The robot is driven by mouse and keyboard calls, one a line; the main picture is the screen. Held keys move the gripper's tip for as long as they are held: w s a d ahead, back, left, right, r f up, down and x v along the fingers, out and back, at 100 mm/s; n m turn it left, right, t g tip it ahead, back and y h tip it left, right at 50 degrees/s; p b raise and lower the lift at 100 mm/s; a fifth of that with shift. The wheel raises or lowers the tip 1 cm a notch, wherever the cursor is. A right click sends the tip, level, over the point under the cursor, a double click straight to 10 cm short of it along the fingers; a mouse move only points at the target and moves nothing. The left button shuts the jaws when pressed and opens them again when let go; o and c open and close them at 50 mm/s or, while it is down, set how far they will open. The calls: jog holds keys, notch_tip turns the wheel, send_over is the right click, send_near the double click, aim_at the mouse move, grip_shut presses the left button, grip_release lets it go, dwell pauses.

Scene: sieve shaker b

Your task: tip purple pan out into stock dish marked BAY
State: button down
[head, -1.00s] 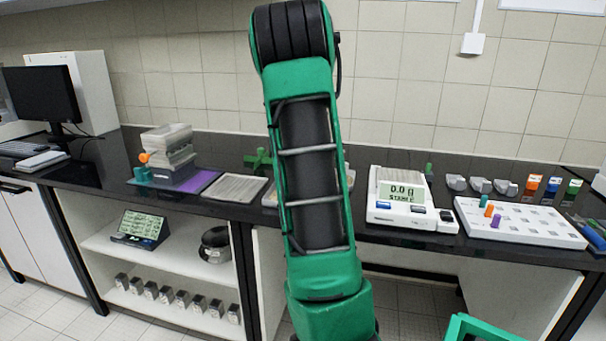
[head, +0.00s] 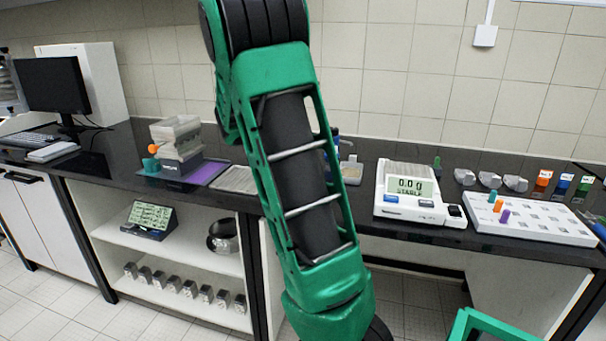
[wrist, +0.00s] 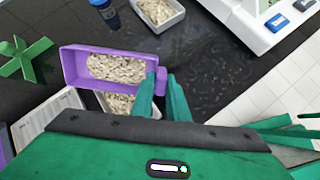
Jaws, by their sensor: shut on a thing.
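The purple pan (wrist: 70,70) is in the wrist view, with pale flakes lying inside it. My gripper (wrist: 160,82) is shut on the pan's right end wall. The pan is held over or close above a white dish (wrist: 101,100) of pale flakes, which it partly hides. Another white dish (wrist: 166,25) with similar flakes stands at the top of the wrist view. No BAY marking is readable on either dish. In the head view my arm hides the gripper and the pan.
A green cross-shaped piece (wrist: 25,60) lies left of the pan, and a blue bottle (wrist: 106,14) stands beyond it. The balance (head: 415,195) reads 0.0 g. A sieve stack (head: 176,145) stands left on the black bench. Bare bench lies right of the pan.

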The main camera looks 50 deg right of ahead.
jog(key=h, duration=0.2)
jog(key=a+h, duration=0.1)
jog(key=h, duration=0.1)
jog(key=f+h, duration=0.1)
jog(key=shift+w+a+g+h, duration=0.15)
jog(key=shift+g+h, duration=0.25)
jog(key=shift+a+f+g+h, duration=0.15)
jog(key=shift+h, duration=0.9)
jog(key=shift+a+f+g+h, duration=0.1)
jog(key=shift+f+h, duration=0.05)
jog(key=shift+h, duration=0.85)
jog(key=shift+a+f+g+h, duration=0.15)
jog(key=shift+h, duration=0.9)
jog(key=shift+r, duration=0.1)
jog(key=shift+r+t+y, duration=0.15)
jog(key=shift+r+y, duration=0.15)
jog(key=shift+y, duration=1)
jog(key=shift+r+t+y, duration=0.15)
jog(key=shift+r+y, duration=0.15)
jog(key=shift+y, duration=1)
jog(key=y, duration=0.2)
jog(key=r+y, duration=0.1)
jog(key=y, duration=0.2)
jog(key=shift+d+r+t, duration=0.1)
jog(key=shift+r+t, duration=0.1)
jog(key=shift+t, duration=0.2)
notch_tip(320, 180, up, 2)
jog(key=t+y, duration=0.1)
jog(key=y, duration=0.9)
